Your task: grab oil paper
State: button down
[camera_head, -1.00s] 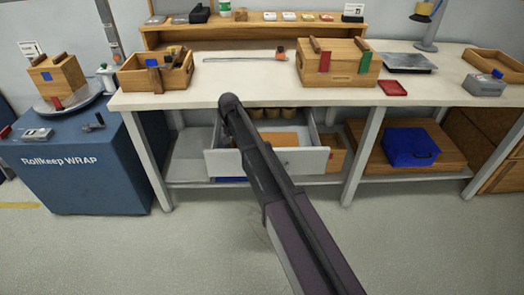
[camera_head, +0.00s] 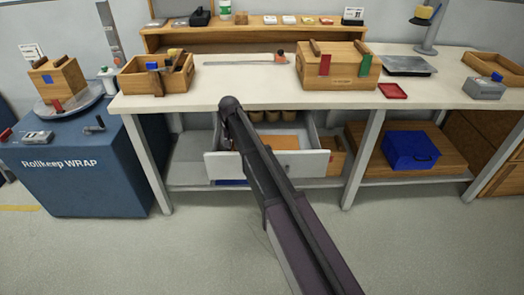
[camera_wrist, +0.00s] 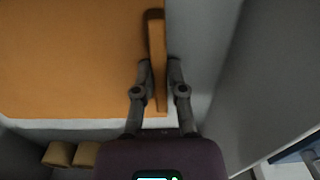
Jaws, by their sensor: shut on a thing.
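A flat orange sheet, which looks like the oil paper (camera_head: 283,142), lies in the open drawer (camera_head: 300,163) under the workbench. It fills the upper left of the wrist view (camera_wrist: 75,60). My gripper (camera_wrist: 160,75) is down in the drawer at the sheet's right edge, shut on a narrow orange-brown strip (camera_wrist: 157,45) seen edge-on. I cannot tell whether this strip is part of the sheet or a separate piece. In the head view my arm hides the gripper and part of the drawer.
Grey drawer walls (camera_wrist: 225,60) stand close on the right. Small tan blocks (camera_wrist: 60,154) lie at the wrist view's lower left. The workbench top (camera_head: 240,90) overhangs the drawer and carries wooden boxes (camera_head: 338,68). A blue box (camera_head: 410,150) is on the lower shelf at right.

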jog(key=shift+r, duration=0.15)
notch_tip(320, 180, up, 18)
jog(key=p, duration=1.8)
jog(key=shift+f, duration=0.2)
jog(key=shift+s, duration=0.1)
